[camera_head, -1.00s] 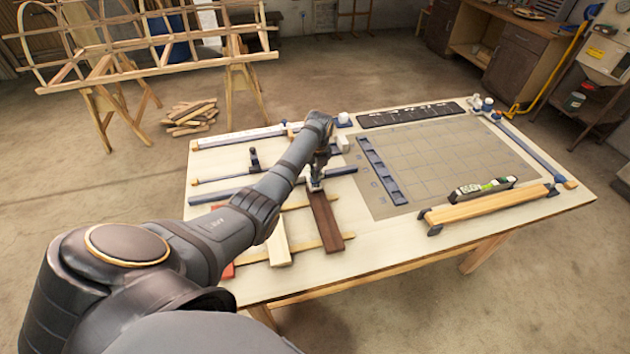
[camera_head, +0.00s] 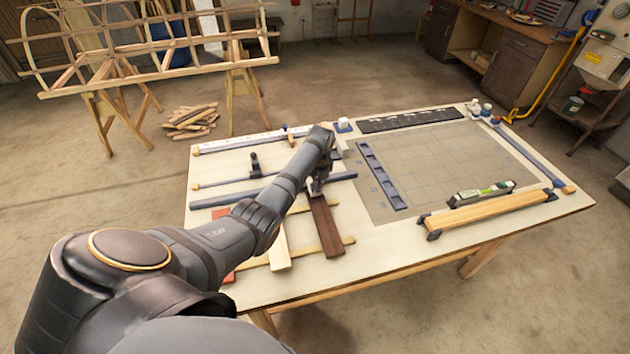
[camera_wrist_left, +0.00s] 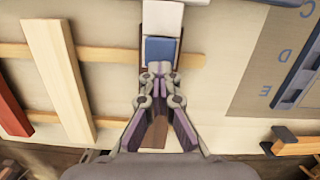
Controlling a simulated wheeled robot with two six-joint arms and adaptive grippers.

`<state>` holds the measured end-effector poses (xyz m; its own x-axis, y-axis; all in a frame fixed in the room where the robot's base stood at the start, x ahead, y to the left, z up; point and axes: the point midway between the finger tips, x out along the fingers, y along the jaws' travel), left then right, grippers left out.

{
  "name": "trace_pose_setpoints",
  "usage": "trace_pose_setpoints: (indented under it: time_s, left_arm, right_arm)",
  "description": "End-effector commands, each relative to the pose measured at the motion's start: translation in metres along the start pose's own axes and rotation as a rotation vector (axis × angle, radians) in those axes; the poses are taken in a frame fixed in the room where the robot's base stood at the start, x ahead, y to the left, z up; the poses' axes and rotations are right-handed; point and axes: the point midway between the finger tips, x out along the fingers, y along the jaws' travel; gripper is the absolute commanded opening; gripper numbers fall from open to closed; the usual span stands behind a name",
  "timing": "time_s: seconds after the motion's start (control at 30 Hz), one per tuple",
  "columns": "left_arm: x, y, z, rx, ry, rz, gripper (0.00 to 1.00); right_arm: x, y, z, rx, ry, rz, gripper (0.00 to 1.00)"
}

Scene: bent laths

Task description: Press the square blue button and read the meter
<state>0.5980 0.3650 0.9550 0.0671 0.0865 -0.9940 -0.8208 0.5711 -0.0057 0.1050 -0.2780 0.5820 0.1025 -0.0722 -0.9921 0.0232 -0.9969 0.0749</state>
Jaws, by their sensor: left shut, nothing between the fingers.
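My left gripper (camera_wrist_left: 160,70) is shut and empty, pointing at a square blue patch (camera_wrist_left: 160,49) on a white device (camera_wrist_left: 162,15). The fingertips are at the near edge of the blue patch; I cannot tell whether they touch it. The device lies on a dark brown lath (camera_wrist_left: 155,137), which also shows in the head view (camera_head: 326,228). In the head view my left gripper (camera_head: 316,186) is over the far end of that lath, and my arm hides most of the device. No meter reading is legible. My right gripper is not in view.
A pale lath (camera_head: 279,250) and a red lath (camera_wrist_left: 10,108) lie left of the brown one, across thin wooden strips. A grey gridded mat (camera_head: 440,160) with a slotted blue-grey rack (camera_head: 382,176) is on the right. A level (camera_head: 480,193) lies near a wooden beam (camera_head: 490,212).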

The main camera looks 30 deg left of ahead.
Motion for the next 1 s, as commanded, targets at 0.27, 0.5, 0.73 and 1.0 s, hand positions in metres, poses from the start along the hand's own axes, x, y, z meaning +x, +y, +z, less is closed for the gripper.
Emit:
trace_pose_setpoints:
  time_s: [0.27, 0.5, 0.73, 1.0]
  left_arm:
    - [-0.002, 0.002, -0.022, 0.001, 0.016, 0.008, 0.0]
    - [-0.008, 0.001, -0.02, 0.0, 0.01, 0.005, 0.0]
    - [-0.052, 0.0, -0.019, 0.001, 0.007, 0.002, 0.0]
    - [-0.105, 0.0, -0.02, 0.001, 0.012, 0.006, 0.0]
  right_arm:
    - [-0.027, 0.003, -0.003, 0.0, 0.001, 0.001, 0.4]
    - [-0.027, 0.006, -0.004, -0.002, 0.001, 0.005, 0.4]
    - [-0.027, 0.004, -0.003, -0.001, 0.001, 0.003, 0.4]
    - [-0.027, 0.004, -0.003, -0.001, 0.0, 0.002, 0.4]
